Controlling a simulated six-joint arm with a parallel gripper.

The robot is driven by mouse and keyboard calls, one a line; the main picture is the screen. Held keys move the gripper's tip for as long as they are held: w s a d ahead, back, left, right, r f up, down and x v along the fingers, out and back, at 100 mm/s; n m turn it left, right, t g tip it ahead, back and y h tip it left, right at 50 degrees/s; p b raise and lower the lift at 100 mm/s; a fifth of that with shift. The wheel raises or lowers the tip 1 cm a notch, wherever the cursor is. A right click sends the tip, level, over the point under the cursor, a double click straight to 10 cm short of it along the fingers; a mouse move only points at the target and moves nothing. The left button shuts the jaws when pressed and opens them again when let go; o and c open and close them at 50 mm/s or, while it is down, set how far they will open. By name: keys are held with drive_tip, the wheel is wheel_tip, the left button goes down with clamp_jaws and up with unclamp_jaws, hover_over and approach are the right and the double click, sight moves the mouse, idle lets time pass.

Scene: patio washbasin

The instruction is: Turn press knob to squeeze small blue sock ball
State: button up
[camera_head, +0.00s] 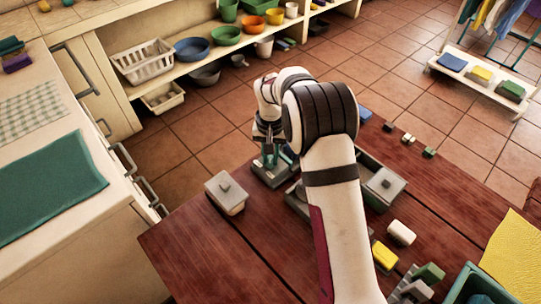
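A small press-like device with a dark grey base (272,178) and teal uprights stands near the far edge of the red-brown wooden table. My gripper (268,136) is at the top of this device, pointing down, small and partly covered by my own wrist. Whether it touches the knob, and whether its fingers are open or shut, is too small to tell. The press knob itself cannot be made out. I cannot make out a small blue sock ball; anything inside the press is hidden by the uprights and my arm.
A pale lidded box (226,194) stands left of the press. A grey tray (376,163) holding a knobbed block is right of my arm. A white roll (401,232), a yellow block (384,256) and a teal bin (470,281) lie nearer. The table's left front is clear.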

clamp_jaws()
drive_tip(key=shift+m, duration=0.4)
drive_tip(key=m, duration=0.3)
drive_tip(key=shift+a+m, duration=0.15)
drive_tip(key=shift+m, duration=0.25)
drive_tip(key=m, duration=0.5)
drive_tip(key=shift+w+a+m, duration=0.1)
drive_tip(key=shift+w+m, duration=0.05)
drive_tip(key=shift+m, duration=0.15)
drive_tip(key=m, duration=0.5)
drive_tip(key=shift+w, duration=0.15)
drive_tip(key=shift+w+m, duration=0.1)
drive_tip(key=shift+m, duration=2.2)
drive_tip(key=o, duration=0.7)
unclamp_jaws()
